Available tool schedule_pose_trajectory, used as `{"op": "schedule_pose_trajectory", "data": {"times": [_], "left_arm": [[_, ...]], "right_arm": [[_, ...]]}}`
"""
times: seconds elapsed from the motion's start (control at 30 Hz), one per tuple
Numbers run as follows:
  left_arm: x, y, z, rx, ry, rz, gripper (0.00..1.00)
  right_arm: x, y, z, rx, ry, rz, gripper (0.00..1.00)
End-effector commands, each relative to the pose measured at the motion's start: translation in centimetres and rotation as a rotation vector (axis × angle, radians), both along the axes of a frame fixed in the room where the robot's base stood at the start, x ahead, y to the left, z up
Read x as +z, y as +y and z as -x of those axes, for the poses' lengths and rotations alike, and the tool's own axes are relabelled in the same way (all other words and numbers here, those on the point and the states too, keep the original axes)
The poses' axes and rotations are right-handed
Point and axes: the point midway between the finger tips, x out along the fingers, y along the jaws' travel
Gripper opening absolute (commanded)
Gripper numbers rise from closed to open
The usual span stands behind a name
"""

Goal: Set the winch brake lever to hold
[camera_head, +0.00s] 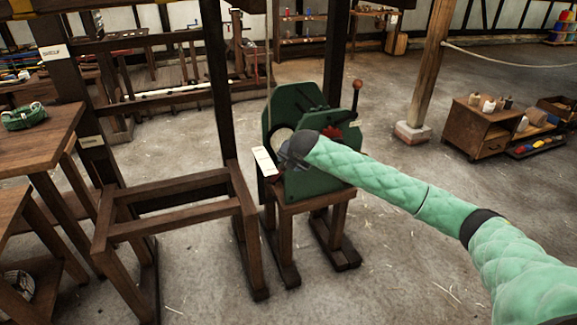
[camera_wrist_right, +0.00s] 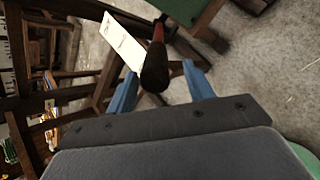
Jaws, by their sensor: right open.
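The green winch (camera_head: 312,182) stands on a wooden stand in the middle of the head view. My right arm reaches in from the right, and my right gripper (camera_head: 284,158) is at the winch's left front side. In the right wrist view the gripper (camera_wrist_right: 160,88) is open, with two blue fingers apart. A lever with a dark rounded grip and reddish shaft (camera_wrist_right: 155,66) lies between the fingers, with gaps visible on both sides. A white plate (camera_head: 265,161) is beside it; its marks are unreadable. The gripper hides most of this lever in the head view. My left gripper is not in view.
An upright handle with a brown ball (camera_head: 357,86) rises at the winch's right. A dark post and wooden frame (camera_head: 165,228) stand close on the left. A table with green rope (camera_head: 24,116) is at far left. Open floor lies at right and in front.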

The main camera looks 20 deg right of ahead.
Motion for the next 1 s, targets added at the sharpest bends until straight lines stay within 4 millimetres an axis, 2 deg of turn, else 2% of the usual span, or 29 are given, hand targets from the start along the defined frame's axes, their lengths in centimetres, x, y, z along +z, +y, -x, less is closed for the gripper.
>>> {"op": "schedule_pose_trajectory", "data": {"times": [0.2,0.4,1.0], "left_arm": [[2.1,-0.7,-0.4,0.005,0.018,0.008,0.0],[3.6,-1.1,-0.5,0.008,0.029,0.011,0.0],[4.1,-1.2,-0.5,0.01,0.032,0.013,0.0]], "right_arm": [[2.3,-0.1,2.2,0.0,-0.002,0.001,0.52],[3.8,-0.2,3.5,0.0,-0.001,0.001,0.52],[4.2,-0.2,3.8,-0.001,0.0,-0.001,0.52]]}}
